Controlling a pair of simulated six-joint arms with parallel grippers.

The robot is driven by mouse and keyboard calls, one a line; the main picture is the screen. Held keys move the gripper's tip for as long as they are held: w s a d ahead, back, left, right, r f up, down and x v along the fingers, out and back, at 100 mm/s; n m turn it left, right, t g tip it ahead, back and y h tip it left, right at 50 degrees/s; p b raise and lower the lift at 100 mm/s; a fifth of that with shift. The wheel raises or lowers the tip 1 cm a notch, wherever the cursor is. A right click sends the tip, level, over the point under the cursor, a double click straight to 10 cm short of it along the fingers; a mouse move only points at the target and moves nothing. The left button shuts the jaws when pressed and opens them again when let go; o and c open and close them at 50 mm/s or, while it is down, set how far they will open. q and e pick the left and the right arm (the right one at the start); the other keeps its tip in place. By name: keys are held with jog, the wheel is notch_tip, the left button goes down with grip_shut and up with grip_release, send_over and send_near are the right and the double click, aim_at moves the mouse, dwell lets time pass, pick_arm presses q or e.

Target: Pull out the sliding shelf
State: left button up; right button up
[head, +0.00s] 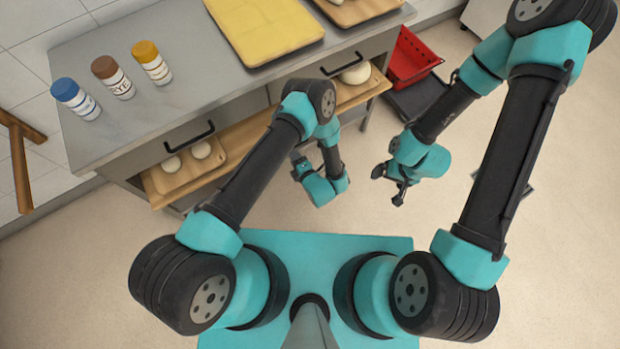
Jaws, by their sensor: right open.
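The sliding shelf (236,135) is a long wooden board in the steel counter's front, below the black handles. Its front edge sticks out a little past the counter front. Wooden boards with pale dough balls (200,150) lie on it at the left, and another dough ball (356,74) lies toward its right end. My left arm crosses in front of the shelf's middle and hides part of it. My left gripper (300,165) is in front of the shelf, apart from it; its fingers are too unclear to read. My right gripper (389,184) is open and empty over the floor, farther right.
The steel counter (190,85) carries several capped jars (119,84) and a yellow tray (262,28). Black handles (189,139) stick out of its front. A red basket (410,58) stands right of the counter. A wooden frame (20,160) is at far left. Floor before the counter is free.

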pick_arm(q)
jog(key=v, duration=1.1)
dwell(1.1)
jog(key=shift+w, duration=0.15)
